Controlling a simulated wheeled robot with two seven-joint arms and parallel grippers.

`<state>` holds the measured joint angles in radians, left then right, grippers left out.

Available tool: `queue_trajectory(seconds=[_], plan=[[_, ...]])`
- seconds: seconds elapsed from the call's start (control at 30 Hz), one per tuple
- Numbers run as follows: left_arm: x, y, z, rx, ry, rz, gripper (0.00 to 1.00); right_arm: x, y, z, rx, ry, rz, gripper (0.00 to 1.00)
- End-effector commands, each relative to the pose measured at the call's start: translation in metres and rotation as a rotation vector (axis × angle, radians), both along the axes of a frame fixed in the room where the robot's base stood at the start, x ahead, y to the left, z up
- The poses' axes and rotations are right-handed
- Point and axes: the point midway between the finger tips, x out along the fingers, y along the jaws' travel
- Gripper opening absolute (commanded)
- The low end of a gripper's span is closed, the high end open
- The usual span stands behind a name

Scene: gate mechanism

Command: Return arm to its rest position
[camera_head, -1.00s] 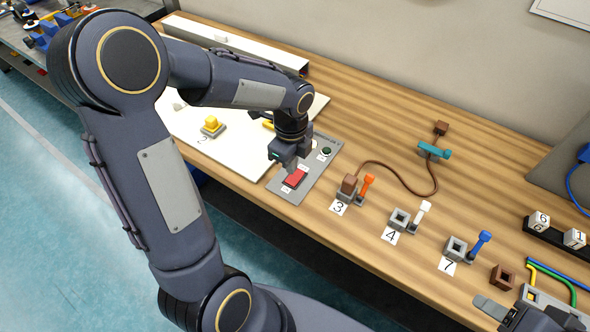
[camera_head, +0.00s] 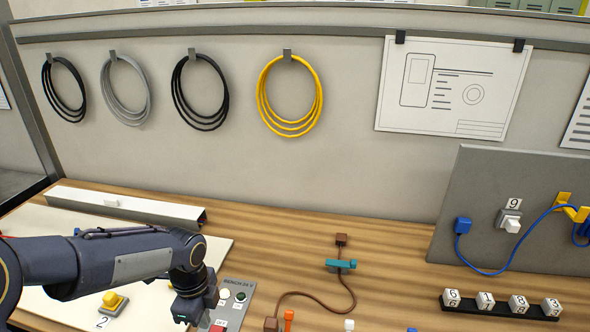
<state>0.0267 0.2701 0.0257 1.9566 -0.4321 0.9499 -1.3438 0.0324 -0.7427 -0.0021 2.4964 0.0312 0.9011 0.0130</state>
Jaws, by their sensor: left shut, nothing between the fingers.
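My left arm comes in from the left edge, and its gripper (camera_head: 203,321) is low in the picture, just left of the grey switch panel (camera_head: 237,300). The gripper is shut with nothing visible in it, and its tips are near the picture's bottom edge. The panel carries a white round button (camera_head: 224,293), a dark green one (camera_head: 240,297) and a red switch (camera_head: 218,328), partly cut off. I cannot tell whether the fingertips touch the switch. My right gripper is not in view.
A yellow button (camera_head: 112,301) sits on the white board. A brown cable (camera_head: 325,295) runs near a teal clamp (camera_head: 341,265). Numbered cubes stand in a black rack (camera_head: 500,308). A grey board with blue cable (camera_head: 480,205) stands at right. Coiled cables hang on the wall.

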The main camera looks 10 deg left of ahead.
Motion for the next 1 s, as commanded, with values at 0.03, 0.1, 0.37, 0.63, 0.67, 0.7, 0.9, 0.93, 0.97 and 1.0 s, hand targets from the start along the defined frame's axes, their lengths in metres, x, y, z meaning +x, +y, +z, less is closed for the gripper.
queue_trajectory(seconds=[0.03,0.1,0.37,0.63,0.67,0.7,0.9,0.93,0.97,1.0], plan=[[-0.006,0.001,0.009,-0.013,-0.018,0.064,0.0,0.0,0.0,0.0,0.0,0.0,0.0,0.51],[-0.02,0.001,0.024,-0.046,-0.05,0.206,0.0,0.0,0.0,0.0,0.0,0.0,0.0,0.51],[-0.102,-0.012,0.077,-0.315,-0.14,0.998,0.0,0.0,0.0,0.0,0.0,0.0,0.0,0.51],[-0.157,-0.036,0.089,-0.61,-0.089,1.574,0.0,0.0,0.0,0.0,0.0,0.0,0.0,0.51],[-0.159,-0.037,0.089,-0.629,-0.082,1.605,0.0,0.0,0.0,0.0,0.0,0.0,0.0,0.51],[-0.162,-0.039,0.089,-0.649,-0.072,1.639,0.0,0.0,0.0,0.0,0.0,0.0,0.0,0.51],[-0.166,-0.042,0.088,-0.677,-0.056,1.692,0.0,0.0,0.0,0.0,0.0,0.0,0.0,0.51],[-0.166,-0.042,0.088,-0.676,-0.056,1.692,0.0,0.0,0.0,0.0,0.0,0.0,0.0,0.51],[-0.166,-0.042,0.088,-0.676,-0.056,1.691,0.0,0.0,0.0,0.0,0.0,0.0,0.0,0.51],[-0.166,-0.042,0.088,-0.676,-0.057,1.691,0.0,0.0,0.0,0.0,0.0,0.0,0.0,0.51]])
